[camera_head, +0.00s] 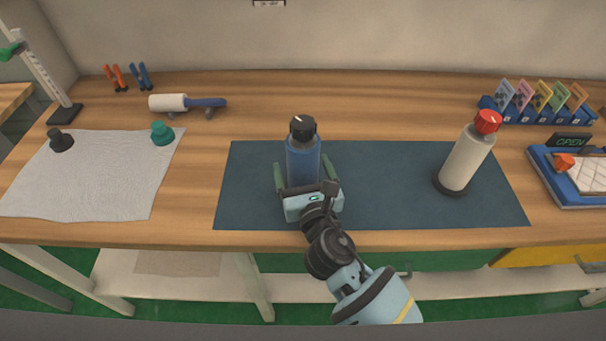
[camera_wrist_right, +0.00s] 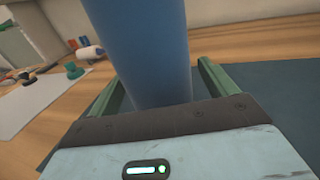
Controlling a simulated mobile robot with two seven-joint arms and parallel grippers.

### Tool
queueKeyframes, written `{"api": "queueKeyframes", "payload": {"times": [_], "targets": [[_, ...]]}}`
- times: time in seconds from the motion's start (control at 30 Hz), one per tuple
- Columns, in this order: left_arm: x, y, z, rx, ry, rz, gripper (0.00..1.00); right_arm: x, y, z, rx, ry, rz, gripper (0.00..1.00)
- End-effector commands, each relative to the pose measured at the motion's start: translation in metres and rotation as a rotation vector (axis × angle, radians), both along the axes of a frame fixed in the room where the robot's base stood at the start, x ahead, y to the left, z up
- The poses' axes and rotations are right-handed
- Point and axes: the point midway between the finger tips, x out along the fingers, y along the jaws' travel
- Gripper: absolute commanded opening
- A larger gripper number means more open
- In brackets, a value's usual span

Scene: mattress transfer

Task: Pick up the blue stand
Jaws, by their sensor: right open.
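The blue stand (camera_head: 302,160) is an upright blue cylinder with a black knob on top. It stands on the dark mat (camera_head: 390,200) left of its middle. My right gripper (camera_head: 305,170) is open, with one green finger on each side of the stand's lower part. In the right wrist view, the blue stand (camera_wrist_right: 140,50) rises between the two fingers, close in front of the palm. The right finger shows a gap to it; contact on the left side is unclear. The stand's base is partly hidden by the gripper. My left gripper is not in view.
A cream cylinder with a red knob (camera_head: 467,155) stands on the mat's right side. A light cloth (camera_head: 90,185) with black and teal pieces lies at left. A roller (camera_head: 170,103), pliers (camera_head: 140,77), card rack (camera_head: 540,110) and blue tray (camera_head: 570,190) surround the mat.

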Motion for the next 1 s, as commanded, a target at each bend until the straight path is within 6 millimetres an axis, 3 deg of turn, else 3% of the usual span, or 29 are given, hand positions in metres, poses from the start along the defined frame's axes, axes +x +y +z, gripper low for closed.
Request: {"api": "queueKeyframes", "payload": {"times": [0.13, 0.4, 1.0], "targets": [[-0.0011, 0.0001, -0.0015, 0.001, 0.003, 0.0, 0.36, 0.0126, 0.0033, -0.0004, 0.0, 0.0, 0.0, 0.84], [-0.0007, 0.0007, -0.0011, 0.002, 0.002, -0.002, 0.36, 0.014, 0.0036, 0.0001, 0.0, 0.0, 0.001, 0.83], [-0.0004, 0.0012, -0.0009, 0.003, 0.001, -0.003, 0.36, 0.0138, 0.0035, -0.0002, 0.0, 0.0, 0.001, 0.04]]}}
